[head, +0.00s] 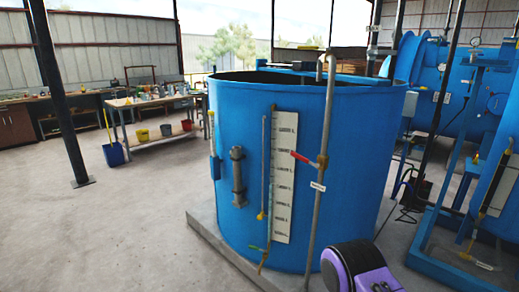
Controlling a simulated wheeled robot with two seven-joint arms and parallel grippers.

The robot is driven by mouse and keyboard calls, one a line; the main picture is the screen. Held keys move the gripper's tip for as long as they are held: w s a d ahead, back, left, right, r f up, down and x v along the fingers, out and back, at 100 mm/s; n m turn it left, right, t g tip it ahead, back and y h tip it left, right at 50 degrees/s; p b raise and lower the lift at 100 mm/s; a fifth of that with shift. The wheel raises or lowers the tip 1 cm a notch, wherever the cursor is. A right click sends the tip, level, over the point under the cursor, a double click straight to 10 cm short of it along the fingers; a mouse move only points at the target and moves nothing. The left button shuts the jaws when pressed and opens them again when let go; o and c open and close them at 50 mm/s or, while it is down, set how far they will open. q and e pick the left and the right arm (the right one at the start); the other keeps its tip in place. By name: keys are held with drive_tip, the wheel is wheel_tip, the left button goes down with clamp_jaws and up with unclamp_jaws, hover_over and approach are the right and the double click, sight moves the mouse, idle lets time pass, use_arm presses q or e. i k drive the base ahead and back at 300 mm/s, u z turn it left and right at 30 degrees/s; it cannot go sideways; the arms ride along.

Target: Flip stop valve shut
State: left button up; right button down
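A valve with a red lever (302,158) and a brass body (322,161) sits on a grey vertical pipe (326,120) in front of the blue tank (360,130). The lever points left, across the pipe, and tilts slightly. A small white tag (318,186) hangs below it; its text is too small to read. A green-handled valve (256,248) and a yellow-handled fitting (262,216) sit lower, by the white level scale (285,180). I cannot tell from labels which is the stop valve. Neither gripper is in view; a purple and black arm link of mine shows at the bottom.
The tank stands on a low concrete plinth (235,262). A blue frame with pipes (430,225) stands at the right. A dark post (55,100) and a workbench with buckets (150,105) are at the left. The floor at front left is clear.

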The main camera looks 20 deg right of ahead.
sight(304, 160)
drive_tip(key=u, duration=0.3)
drive_tip(key=i, duration=0.9)
drive_tip(key=z, duration=0.2)
